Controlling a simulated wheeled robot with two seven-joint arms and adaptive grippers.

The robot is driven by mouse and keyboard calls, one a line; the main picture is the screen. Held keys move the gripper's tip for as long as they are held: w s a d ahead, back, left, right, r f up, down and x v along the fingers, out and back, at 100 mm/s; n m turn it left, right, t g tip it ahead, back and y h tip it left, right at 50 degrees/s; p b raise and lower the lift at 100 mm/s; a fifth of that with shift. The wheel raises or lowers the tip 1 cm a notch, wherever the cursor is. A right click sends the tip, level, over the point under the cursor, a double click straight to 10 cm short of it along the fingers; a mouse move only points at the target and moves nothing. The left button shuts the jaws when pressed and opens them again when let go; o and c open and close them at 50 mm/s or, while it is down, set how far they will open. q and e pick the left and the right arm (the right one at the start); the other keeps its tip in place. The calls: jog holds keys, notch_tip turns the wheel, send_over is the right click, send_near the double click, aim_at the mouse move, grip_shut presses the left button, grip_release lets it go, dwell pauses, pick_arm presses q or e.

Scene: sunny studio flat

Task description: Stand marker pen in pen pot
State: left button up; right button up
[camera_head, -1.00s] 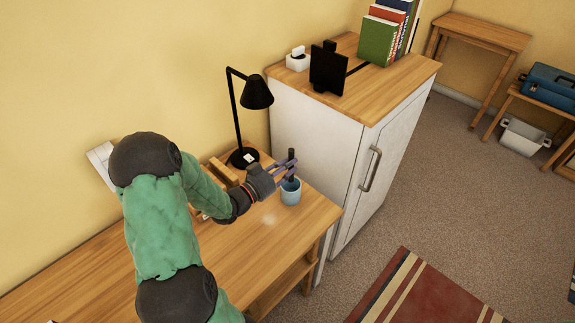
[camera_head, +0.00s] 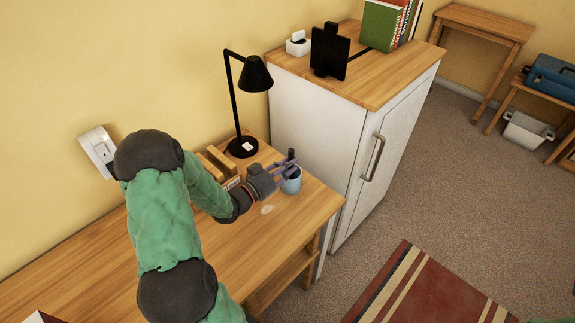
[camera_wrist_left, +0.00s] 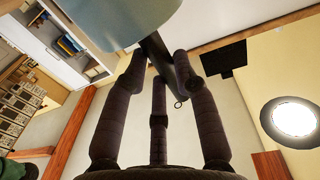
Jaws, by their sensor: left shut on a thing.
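The marker pen (camera_head: 291,155) is a dark, slim cylinder held roughly upright over the light blue pen pot (camera_head: 291,186) on the wooden desk. My left gripper (camera_head: 285,168) is shut on the pen, just above the pot's rim. In the left wrist view, the pen (camera_wrist_left: 158,58) lies between the dark fingers (camera_wrist_left: 158,75), and the pot (camera_wrist_left: 120,22) fills the top. The pen's lower end is hidden by the pot, and I cannot tell how deep it reaches. My right gripper is not in view.
A black desk lamp (camera_head: 254,76) stands behind the gripper. A wooden organiser (camera_head: 215,170) sits beside my left wrist. A white cabinet (camera_head: 318,120) rises close behind the pot. The desk's front part (camera_head: 235,255) is clear.

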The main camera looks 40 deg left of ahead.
pick_arm(q)
jog(key=o, duration=0.9)
jog(key=s, duration=0.4)
jog(key=s+a, duration=0.1)
jog(key=s, duration=0.7)
jog(key=shift+a+f, duration=0.1)
jog(key=shift+a, duration=0.25)
